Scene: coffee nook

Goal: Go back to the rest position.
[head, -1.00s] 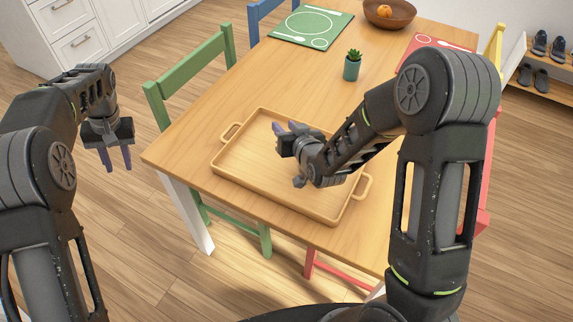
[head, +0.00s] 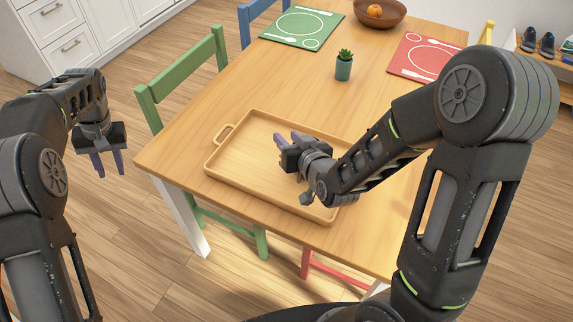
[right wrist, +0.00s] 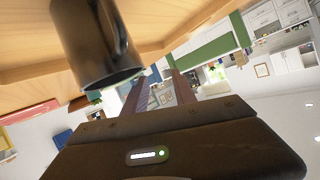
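My left gripper (head: 106,165) hangs at the left of the head view, off the table's left corner, with its fingers apart and nothing between them. My right gripper (head: 285,138) appears over the wooden tray (head: 214,177) in the head view, its fingers apart and empty. The right wrist view shows the same two fingers (right wrist: 157,92) spread with a gap between them. The tray lies on the table and looks empty; its right end is hidden behind my right arm. The exact height of my right gripper above the tray is unclear.
The wooden table (head: 290,90) carries a small potted plant (head: 344,66), a green placemat (head: 300,30), a red placemat (head: 425,58) and a brown bowl (head: 380,15). A green chair (head: 182,75) stands at the left.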

